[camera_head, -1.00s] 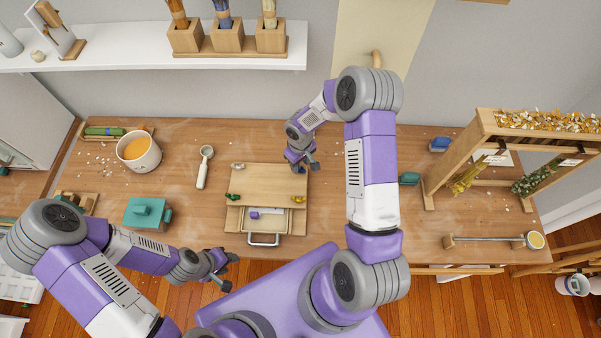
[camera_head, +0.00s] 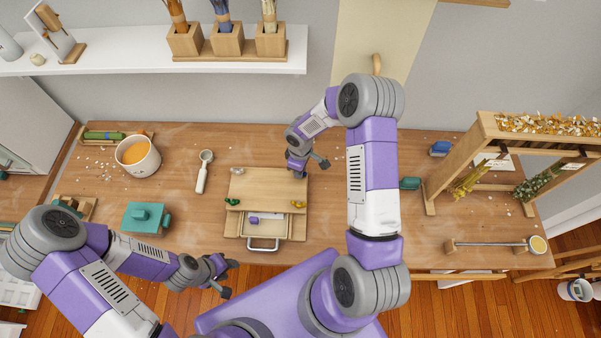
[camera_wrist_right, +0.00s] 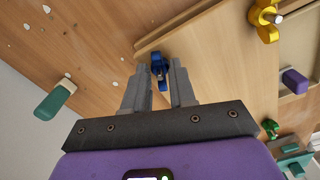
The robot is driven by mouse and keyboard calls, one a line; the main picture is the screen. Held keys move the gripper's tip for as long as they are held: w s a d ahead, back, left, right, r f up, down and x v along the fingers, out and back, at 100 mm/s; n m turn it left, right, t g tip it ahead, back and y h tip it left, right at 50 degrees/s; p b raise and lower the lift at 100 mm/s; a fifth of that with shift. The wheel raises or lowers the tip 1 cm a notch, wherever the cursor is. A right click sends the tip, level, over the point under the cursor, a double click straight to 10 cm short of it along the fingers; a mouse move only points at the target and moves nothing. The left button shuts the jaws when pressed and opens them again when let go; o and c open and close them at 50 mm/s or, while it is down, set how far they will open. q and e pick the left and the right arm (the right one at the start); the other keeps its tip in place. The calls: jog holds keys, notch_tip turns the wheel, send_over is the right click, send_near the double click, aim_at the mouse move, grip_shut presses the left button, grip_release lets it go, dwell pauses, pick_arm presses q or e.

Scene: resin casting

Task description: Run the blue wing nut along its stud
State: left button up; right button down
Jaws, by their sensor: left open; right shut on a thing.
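The blue wing nut (camera_wrist_right: 159,70) is at a corner of the wooden board (camera_wrist_right: 215,55) in the right wrist view. My right gripper (camera_wrist_right: 158,88) is shut on it, with one grey finger on each side. In the head view my right gripper (camera_head: 309,168) is over the board's far right corner and hides the nut there. The stud is mostly hidden; I cannot tell the nut's height on it. My left gripper (camera_head: 230,279) is open and empty, off the table's front edge.
Green (camera_head: 232,201), yellow (camera_head: 298,204) and pale (camera_head: 237,171) wing nuts sit at the other board corners. An open drawer (camera_head: 264,239) holds a purple block (camera_head: 254,219). A scoop (camera_head: 204,173), cup (camera_head: 138,155) and teal box (camera_head: 146,216) stand left.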

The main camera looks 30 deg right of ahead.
jog(key=c, duration=1.3)
grip_release()
jog(key=shift+n, duration=0.7)
jog(key=o, duration=0.5)
jog(key=shift+c, duration=0.2)
notch_tip(320, 180, up, 8)
jog(key=shift+f, duration=0.2)
